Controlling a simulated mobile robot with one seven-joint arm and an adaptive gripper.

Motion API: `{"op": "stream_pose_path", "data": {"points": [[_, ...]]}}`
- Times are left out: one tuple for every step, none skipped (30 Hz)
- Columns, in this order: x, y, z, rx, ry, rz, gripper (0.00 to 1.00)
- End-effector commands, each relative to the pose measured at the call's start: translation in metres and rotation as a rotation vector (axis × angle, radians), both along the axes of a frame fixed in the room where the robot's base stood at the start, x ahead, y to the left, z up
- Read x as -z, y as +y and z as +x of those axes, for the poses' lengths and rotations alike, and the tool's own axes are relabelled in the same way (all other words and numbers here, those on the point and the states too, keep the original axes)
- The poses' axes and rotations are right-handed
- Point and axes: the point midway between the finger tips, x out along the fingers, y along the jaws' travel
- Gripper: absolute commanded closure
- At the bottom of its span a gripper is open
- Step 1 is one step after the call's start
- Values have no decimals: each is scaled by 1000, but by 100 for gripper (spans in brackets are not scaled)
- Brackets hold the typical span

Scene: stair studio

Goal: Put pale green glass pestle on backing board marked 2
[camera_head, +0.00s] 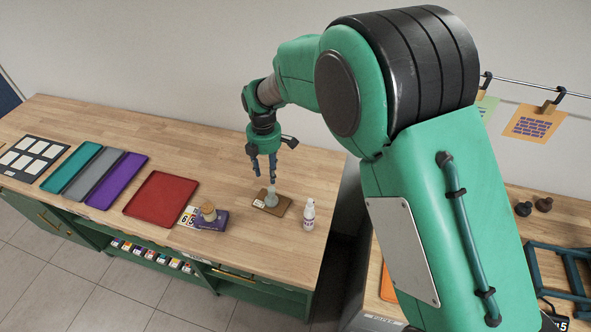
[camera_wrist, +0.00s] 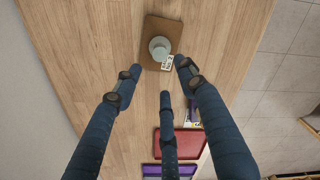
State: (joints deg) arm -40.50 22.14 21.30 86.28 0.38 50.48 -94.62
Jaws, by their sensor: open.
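The pale green glass pestle (camera_head: 271,197) stands on a small brown board (camera_head: 284,209) on the wooden table. In the wrist view, the pestle (camera_wrist: 159,48) shows from above as a pale round shape near the board's lower edge. My gripper (camera_head: 264,176) is open and empty above the pestle, fingers pointing down. In the wrist view, the three spread fingers of my gripper (camera_wrist: 159,78) reach toward the pestle without touching it.
A white bottle (camera_head: 309,216) stands right of the board. Left are a purple box (camera_head: 218,220) with a brown round object, a numbered card (camera_head: 187,217), and red (camera_head: 163,198), purple (camera_head: 117,182), grey (camera_head: 97,173) and teal (camera_head: 69,168) trays. The table behind is clear.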

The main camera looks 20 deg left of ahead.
Motion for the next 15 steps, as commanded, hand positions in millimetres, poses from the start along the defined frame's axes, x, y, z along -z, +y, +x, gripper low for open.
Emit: {"op": "stream_pose_path", "data": {"points": [[0,0,0,0,0,0,59],[0,0,0,0,0,0,59],[0,0,0,0,0,0,59],[0,0,0,0,0,0,59],[0,0,0,0,0,0,59],[0,0,0,0,0,0,59],[0,0,0,0,0,0,59],[0,0,0,1,0,0,59],[-1,-1,0,3,-1,1,59],[-2,-2,1,7,-1,1,59],[-4,-3,1,12,-2,2,59],[-7,-6,2,22,-4,4,59],[-10,-8,3,33,-6,5,59],[-14,-12,3,46,-8,7,59],[-21,-17,5,66,-13,11,59]]}}
